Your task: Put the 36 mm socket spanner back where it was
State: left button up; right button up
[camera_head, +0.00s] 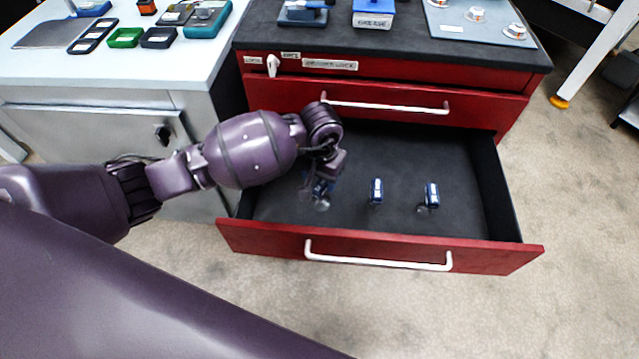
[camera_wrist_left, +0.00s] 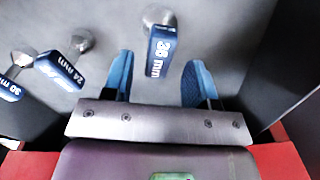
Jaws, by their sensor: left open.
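My left gripper (camera_head: 322,186) is down inside the open drawer, near its left side. In the left wrist view its two blue fingers (camera_wrist_left: 160,78) are open, one on each side of the blue handle of the 36 mm socket spanner (camera_wrist_left: 160,50). I see a gap between the handle and each finger. The spanner's metal socket end points away from the gripper, over the grey drawer floor. In the head view this spanner is mostly hidden by the gripper. My right gripper is not in view.
The 24 mm spanner (camera_wrist_left: 60,70) (camera_head: 376,190) and the 30 mm spanner (camera_wrist_left: 10,88) (camera_head: 431,195) stand to the right in the red drawer (camera_head: 380,247). The drawer's dark side wall (camera_wrist_left: 285,60) is close to the gripper. Tools lie on the bench tops above.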

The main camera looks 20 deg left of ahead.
pick_arm(q)
notch_tip(320, 180, up, 9)
jog(key=p, duration=0.1)
jog(key=shift+f, duration=0.15)
jog(key=shift+s, duration=0.1)
dwell(0.4)
